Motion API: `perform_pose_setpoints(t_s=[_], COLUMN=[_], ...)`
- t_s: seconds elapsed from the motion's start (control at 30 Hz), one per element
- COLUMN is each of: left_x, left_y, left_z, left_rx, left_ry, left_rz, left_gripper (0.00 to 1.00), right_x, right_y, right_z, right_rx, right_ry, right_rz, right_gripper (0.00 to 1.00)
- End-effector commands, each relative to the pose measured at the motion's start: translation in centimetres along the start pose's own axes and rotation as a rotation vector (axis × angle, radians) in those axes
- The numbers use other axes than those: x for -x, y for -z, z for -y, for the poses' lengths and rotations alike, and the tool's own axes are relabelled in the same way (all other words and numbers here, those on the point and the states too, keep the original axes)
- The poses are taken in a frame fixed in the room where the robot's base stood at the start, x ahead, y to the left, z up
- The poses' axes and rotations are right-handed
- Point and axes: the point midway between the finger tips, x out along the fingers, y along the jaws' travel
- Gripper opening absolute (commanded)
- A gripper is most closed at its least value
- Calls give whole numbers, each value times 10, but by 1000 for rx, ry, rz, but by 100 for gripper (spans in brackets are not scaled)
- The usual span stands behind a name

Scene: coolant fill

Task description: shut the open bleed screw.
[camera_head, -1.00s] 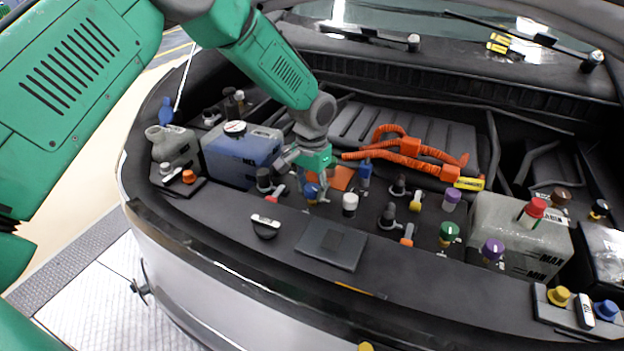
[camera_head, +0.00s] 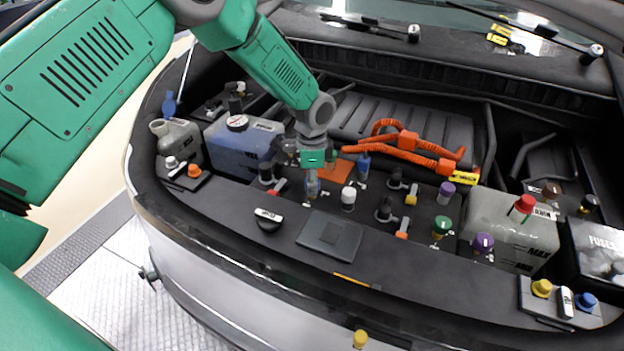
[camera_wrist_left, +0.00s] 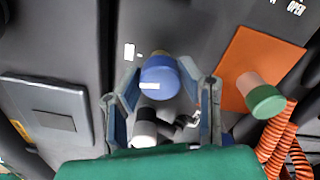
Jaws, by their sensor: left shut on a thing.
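My left gripper (camera_head: 312,194) points down over the black deck at the front of the engine bay. It is shut on a blue knob (camera_wrist_left: 160,80) with a white mark, which shows between the two fingers in the left wrist view. In the head view the fingers mostly hide this knob. A white knob (camera_head: 348,197) stands just right of the gripper; yellow, green (camera_head: 441,228) and purple knobs stand farther right. I cannot tell from the knob how far its screw is turned. My right gripper is not in view.
Black valves with small levers (camera_head: 385,212) stand close around the gripper. An orange plate (camera_head: 336,171) lies behind it, with orange hoses (camera_head: 410,151) farther right. A blue tank (camera_head: 240,148) is at left. A flat dark pad (camera_head: 330,237) lies in front.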

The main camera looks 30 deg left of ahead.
Motion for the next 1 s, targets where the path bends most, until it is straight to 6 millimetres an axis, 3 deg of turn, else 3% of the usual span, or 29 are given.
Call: perform_pose_setpoints(t_s=[0.4, 0.93, 0.97, 1.0], left_x=[2, 2, 2, 2], left_y=[3, 3, 3, 3], left_z=[3, 3, 3, 2], left_rx=[-181, -206, -206, -205], left_ry=[9, 10, 10, 9], left_rz=[-8, -8, -8, -7], left_gripper=[3, 3, 36, 50], right_x=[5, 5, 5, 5], right_y=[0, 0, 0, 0], right_z=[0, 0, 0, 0], right_rx=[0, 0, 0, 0], right_ry=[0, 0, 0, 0], right_rz=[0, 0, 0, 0], right_gripper=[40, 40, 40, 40])
